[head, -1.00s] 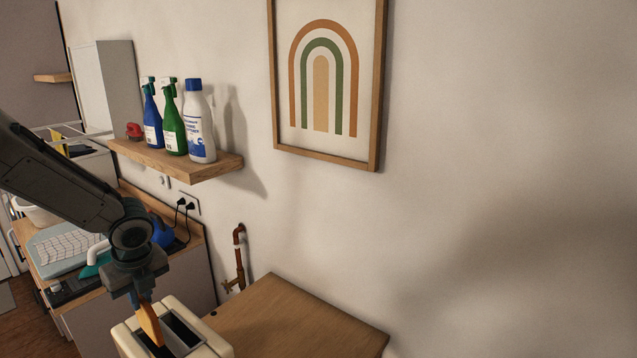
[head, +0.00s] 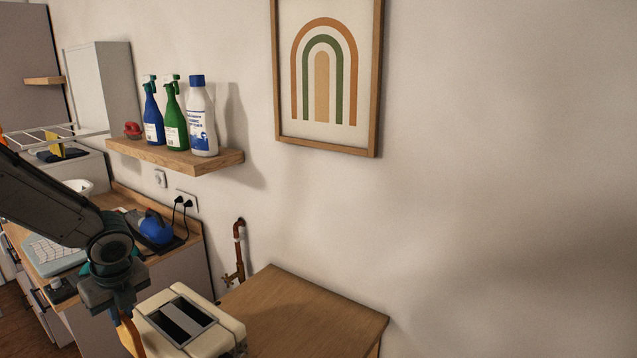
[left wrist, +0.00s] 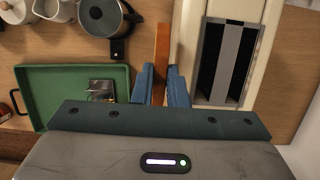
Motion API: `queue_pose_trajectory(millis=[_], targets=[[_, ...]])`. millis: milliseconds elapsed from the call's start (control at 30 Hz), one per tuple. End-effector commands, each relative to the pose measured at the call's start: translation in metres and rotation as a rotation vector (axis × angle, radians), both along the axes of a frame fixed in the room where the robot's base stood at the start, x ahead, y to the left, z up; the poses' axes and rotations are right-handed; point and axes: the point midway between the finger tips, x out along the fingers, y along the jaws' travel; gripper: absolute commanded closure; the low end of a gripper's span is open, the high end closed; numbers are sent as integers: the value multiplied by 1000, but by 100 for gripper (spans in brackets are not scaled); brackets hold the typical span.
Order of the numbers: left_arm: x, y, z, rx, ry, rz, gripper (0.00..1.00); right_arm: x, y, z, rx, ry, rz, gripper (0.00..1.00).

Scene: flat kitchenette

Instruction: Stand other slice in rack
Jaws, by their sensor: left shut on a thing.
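My left gripper (head: 122,312) is shut on an orange-brown slice (head: 131,336), held at the left side of the cream toaster (head: 222,337). In the left wrist view the slice (left wrist: 161,62) stands edge-on between the blue fingers (left wrist: 161,86), beside the toaster (left wrist: 257,62). The toaster's two dark slots look empty. A small shiny metal object (left wrist: 102,90), possibly the rack, sits in the green tray (left wrist: 62,69) left of the gripper; its shape is partly hidden and unclear. My right gripper is out of view.
A dark pot (left wrist: 103,16) and a white jug (left wrist: 55,9) stand beyond the tray. The wooden worktop (head: 300,312) right of the toaster is clear. A wall shelf (head: 185,160) with bottles hangs behind. A blue kettle (head: 155,229) is on the counter further back.

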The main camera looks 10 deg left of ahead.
Motion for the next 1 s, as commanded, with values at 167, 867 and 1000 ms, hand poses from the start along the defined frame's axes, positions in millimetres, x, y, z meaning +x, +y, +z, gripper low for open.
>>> queue_pose_trajectory(millis=[167, 867, 1000], targets=[[0, 0, -33, 0, 0, 0, 100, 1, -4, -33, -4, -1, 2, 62], [-10, 0, -76, 0, 0, 82, 100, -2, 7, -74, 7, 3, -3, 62], [-32, -2, -75, -1, 1, 258, 100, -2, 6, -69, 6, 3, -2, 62]])
